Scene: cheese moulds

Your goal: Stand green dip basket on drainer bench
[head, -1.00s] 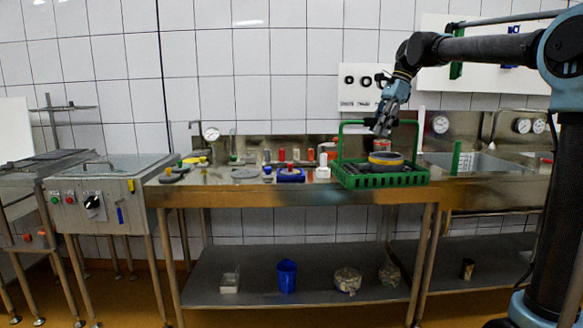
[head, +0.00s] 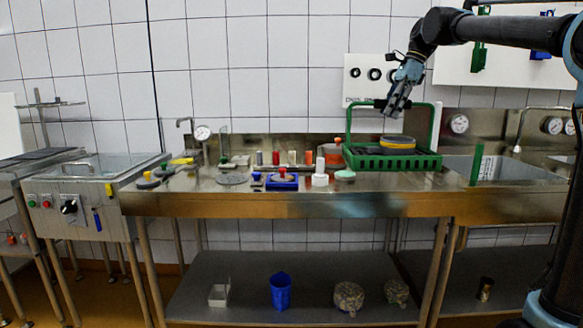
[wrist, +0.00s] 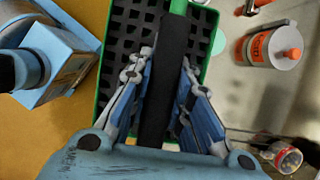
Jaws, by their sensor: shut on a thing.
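The green dip basket (head: 365,161) shows at the right of the steel drainer bench (head: 225,200) in the head view. It looks level, with its tall green handle upright. My gripper (head: 386,108) is shut on the dark grip at the top of this handle. In the wrist view my gripper (wrist: 167,62) has its fingers on both sides of the dark grip, above the slotted basket (wrist: 125,22). Orange floor shows left of the basket and steel to its right. I cannot tell whether its underside touches the bench.
A yellow-ringed dark disc (head: 397,141) appears in or behind the basket. An orange-and-white container (wrist: 268,46) and a pale green disc (head: 345,175) are close beside it. Several small moulds and a blue piece (head: 282,183) occupy the bench's middle. A sink (head: 505,170) is at right.

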